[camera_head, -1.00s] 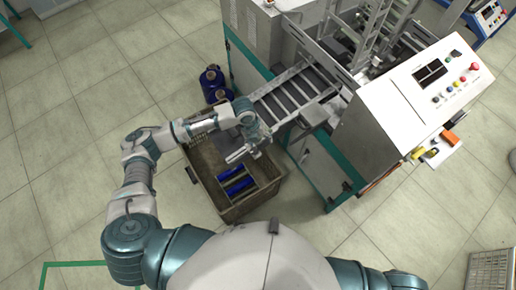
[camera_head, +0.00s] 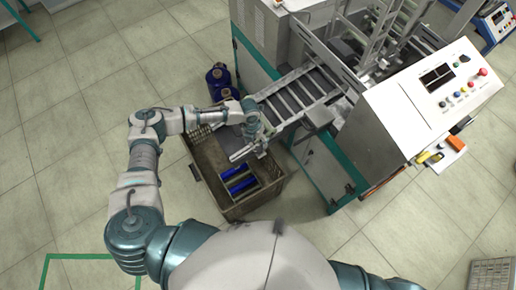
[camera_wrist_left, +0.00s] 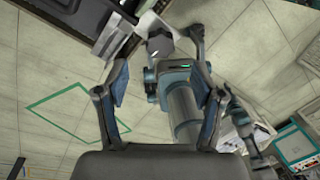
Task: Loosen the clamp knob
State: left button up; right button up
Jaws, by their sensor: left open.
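In the head view my left gripper (camera_head: 254,143) is above the far right part of the brown crate, beside the machine's slatted chute. It is small there, and any contact with the machine cannot be told. In the left wrist view its two fingers (camera_wrist_left: 163,105) stand wide apart with nothing between their tips. Beyond them is a teal and grey arm (camera_wrist_left: 183,105) with dark finger-like parts at its end. Whether those are open or shut is unclear.
The brown crate (camera_head: 204,165) holds blue bobbins (camera_head: 240,185). Blue spools (camera_head: 219,82) stand on the floor behind it. The winding machine (camera_head: 400,105) has a chute (camera_head: 293,100) and a button panel. Yellow (camera_head: 429,157) and orange (camera_head: 456,143) items lie at its right.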

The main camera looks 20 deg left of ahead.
aim_at(258, 150)
pick_arm(q)
jog(key=f, duration=0.6)
jog(key=shift+d+f, duration=0.15)
jog(key=shift+d, duration=0.2)
jog(key=c, duration=1.1)
